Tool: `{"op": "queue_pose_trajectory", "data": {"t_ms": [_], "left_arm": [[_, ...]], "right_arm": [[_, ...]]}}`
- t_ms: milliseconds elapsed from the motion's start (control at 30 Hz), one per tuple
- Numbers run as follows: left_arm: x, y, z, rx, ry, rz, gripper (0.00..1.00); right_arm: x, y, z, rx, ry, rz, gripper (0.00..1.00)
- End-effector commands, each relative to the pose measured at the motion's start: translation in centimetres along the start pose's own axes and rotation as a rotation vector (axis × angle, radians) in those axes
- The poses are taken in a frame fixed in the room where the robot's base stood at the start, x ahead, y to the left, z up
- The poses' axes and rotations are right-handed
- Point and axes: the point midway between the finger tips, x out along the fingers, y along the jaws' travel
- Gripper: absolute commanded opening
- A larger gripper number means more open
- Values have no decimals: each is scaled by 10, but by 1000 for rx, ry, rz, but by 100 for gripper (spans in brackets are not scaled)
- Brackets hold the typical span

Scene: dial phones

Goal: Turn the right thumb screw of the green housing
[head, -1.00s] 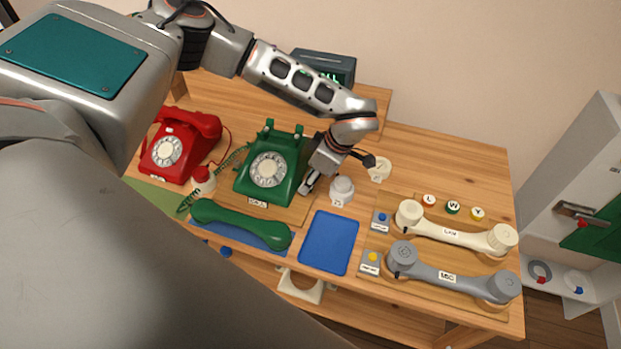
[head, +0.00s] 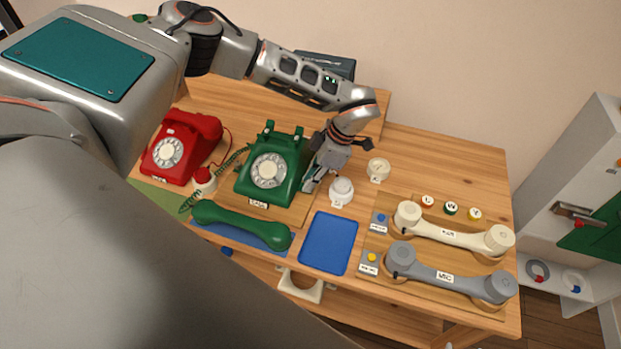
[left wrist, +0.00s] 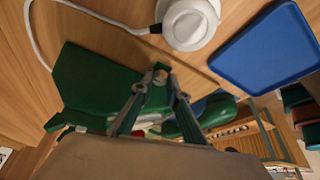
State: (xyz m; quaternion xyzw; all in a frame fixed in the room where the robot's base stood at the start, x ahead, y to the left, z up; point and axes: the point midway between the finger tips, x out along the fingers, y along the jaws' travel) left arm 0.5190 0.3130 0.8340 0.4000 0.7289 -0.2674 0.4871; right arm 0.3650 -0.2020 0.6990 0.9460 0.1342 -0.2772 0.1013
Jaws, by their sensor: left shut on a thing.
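The green housing (head: 268,172) is a dial telephone standing on a wooden board, with a white dial on its face. My left gripper (head: 308,185) is at its right side, pointing down toward the board. In the left wrist view the two fingertips (left wrist: 160,72) are closed on a small green thumb screw (left wrist: 160,79) on the side of the green housing (left wrist: 85,78). The fingers hide most of the screw. The green handset (head: 240,225) lies off the phone, in front of it. My right gripper is not in view.
A white knob (head: 341,190) stands close to the right of my left gripper, and a blue tray (head: 328,243) lies in front. A red phone (head: 178,147) stands at left. Cream (head: 450,233) and grey (head: 450,276) handsets lie at right.

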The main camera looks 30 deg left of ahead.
Motion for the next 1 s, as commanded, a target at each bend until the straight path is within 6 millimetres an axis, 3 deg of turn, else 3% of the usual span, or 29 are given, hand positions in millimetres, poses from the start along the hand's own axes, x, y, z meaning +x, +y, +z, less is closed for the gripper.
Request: {"op": "queue_pose_trajectory", "data": {"t_ms": [67,100,133,567,1000], "left_arm": [[0,0,0,1,0,0,0],[0,0,0,1,0,0,25],[0,0,0,1,0,0,32],[-6,0,0,3,-1,2,32],[-86,1,1,3,-2,5,32]], "right_arm": [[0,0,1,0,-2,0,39],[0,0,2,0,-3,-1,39],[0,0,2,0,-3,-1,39],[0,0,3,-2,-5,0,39],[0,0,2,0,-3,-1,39]]}}
